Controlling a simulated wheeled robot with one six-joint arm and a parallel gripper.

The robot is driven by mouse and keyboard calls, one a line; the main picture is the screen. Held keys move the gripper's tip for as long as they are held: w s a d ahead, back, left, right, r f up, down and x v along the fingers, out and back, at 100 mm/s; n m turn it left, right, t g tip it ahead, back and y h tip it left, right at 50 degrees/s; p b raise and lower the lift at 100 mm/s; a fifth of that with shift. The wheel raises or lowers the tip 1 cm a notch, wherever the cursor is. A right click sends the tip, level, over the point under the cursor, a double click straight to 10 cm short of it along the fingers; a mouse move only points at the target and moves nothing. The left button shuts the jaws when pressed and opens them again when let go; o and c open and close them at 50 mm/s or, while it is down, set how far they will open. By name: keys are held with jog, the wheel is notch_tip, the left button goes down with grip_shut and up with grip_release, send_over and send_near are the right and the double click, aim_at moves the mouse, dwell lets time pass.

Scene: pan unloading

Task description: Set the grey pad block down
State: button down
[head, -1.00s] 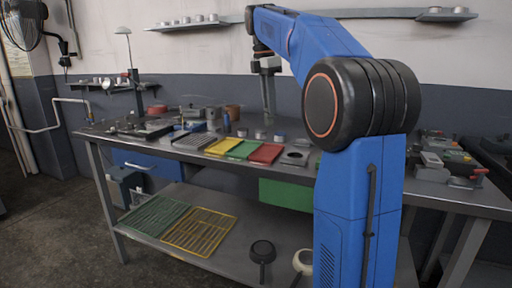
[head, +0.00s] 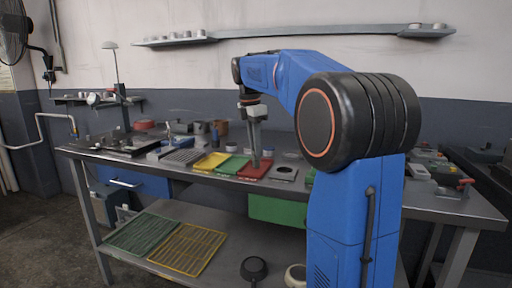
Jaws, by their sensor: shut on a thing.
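My gripper (head: 256,162) points straight down at the front middle of the workbench, with its fingertips low over the red tray (head: 246,173). It is shut on a small grey thing, taken to be the grey pad block, which is too small and too close in tone to the fingers to make out clearly. I cannot tell whether it touches the tray.
A green tray (head: 231,165) and a yellow tray (head: 211,161) lie to the left of the red one. A grey plate with a round dark hole (head: 284,173) is just to its right. Small cans and tools crowd the workbench (head: 130,158) behind and left.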

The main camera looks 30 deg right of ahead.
jog(key=c, duration=1.6)
grip_release()
jog(key=shift+f, duration=0.1)
jog(key=r, duration=0.4)
jog(key=a+r, duration=0.1)
jog(key=r, duration=0.7)
jog(key=shift+w+a+r, duration=0.1)
jog(key=shift+a, duration=0.15)
